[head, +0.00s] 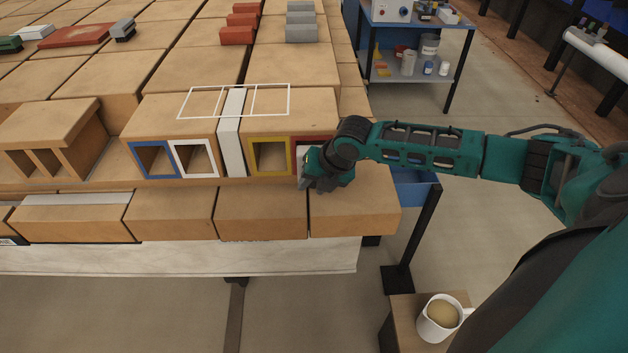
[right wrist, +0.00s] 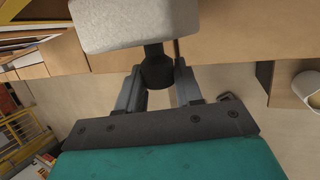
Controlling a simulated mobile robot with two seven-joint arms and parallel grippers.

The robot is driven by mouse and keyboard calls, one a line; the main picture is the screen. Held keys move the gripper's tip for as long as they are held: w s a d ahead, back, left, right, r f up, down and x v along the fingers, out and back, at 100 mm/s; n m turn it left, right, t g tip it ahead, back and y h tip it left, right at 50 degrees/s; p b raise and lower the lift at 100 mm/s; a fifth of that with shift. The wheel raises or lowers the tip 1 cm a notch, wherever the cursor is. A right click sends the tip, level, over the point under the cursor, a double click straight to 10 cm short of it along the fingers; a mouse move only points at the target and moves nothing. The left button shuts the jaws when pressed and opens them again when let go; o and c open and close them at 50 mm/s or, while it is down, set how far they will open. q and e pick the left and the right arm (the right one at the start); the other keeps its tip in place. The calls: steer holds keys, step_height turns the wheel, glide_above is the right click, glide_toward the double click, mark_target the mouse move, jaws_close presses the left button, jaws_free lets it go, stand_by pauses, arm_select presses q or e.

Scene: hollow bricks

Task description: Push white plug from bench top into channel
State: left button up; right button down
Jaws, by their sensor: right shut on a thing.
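My right gripper (head: 322,172) is shut on the black knob (right wrist: 157,68) of the white plug. The white plug (right wrist: 125,22) is a pale block at the top of the right wrist view, beyond the fingertips. In the head view only a pale sliver of the plug (head: 303,163) shows; the gripper hides the rest. It is in front of the red-framed opening (head: 315,139), which is mostly covered. Whether the plug is inside that channel I cannot tell. Channel openings framed blue (head: 134,161), white (head: 176,156) and yellow (head: 250,157) look empty. My left gripper is out of view.
A pale upright slab (head: 232,134) stands between the hollow bricks. Solid bricks (head: 262,213) form a ledge in front and below. A stool with a mug (head: 434,325) stands at the lower right. A blue shelf table (head: 415,75) is behind.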

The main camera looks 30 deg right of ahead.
steer(key=shift+w+d+b, duration=0.3)
steer(key=shift+w+d, duration=0.15)
steer(key=shift+w, duration=0.25)
steer(key=shift+w+d+b, duration=0.3)
steer(key=shift+w+d, duration=0.15)
steer(key=shift+w, duration=0.3)
steer(key=shift+w+d+b, duration=0.3)
steer(key=shift+w+d, duration=0.15)
steer(key=shift+w, duration=0.25)
steer(key=c, duration=0.7)
jaws_free()
steer(key=shift+o, duration=0.2)
steer(key=p+v, duration=0.2)
steer(key=v, duration=1.1)
steer(key=shift+w+f, duration=0.1)
